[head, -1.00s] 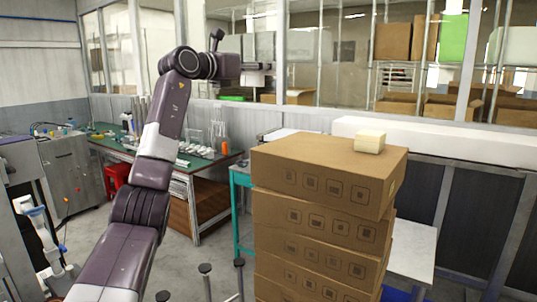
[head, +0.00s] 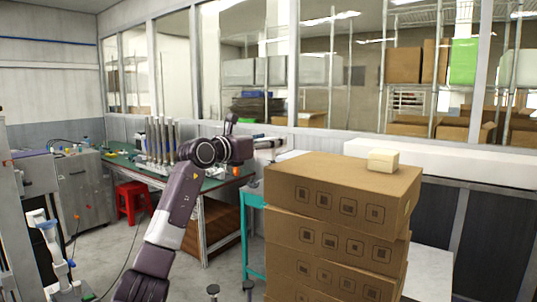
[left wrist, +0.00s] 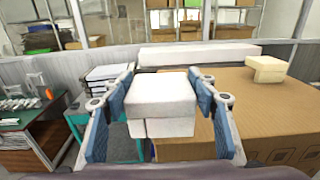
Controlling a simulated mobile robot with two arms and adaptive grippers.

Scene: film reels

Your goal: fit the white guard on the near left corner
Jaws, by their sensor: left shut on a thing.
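A white guard (left wrist: 163,90) is held between the blue finger pads of my left gripper (left wrist: 165,98), as the left wrist view shows. In the head view my left gripper (head: 266,146) is at the left end of the top carton (head: 335,195), near its upper left edge. The guard overlaps the carton's left edge in the wrist view; I cannot tell whether they touch. A second, cream guard (head: 383,160) sits on the carton's top toward the far right, and it also shows in the left wrist view (left wrist: 266,68). My right gripper is not in view.
Several cartons are stacked under the top one, slightly out of line. A green-topped bench (head: 130,168) with tools and a red stool (head: 133,200) stand at left. A long white ledge (head: 440,158) runs behind the stack. Most of the carton top is clear.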

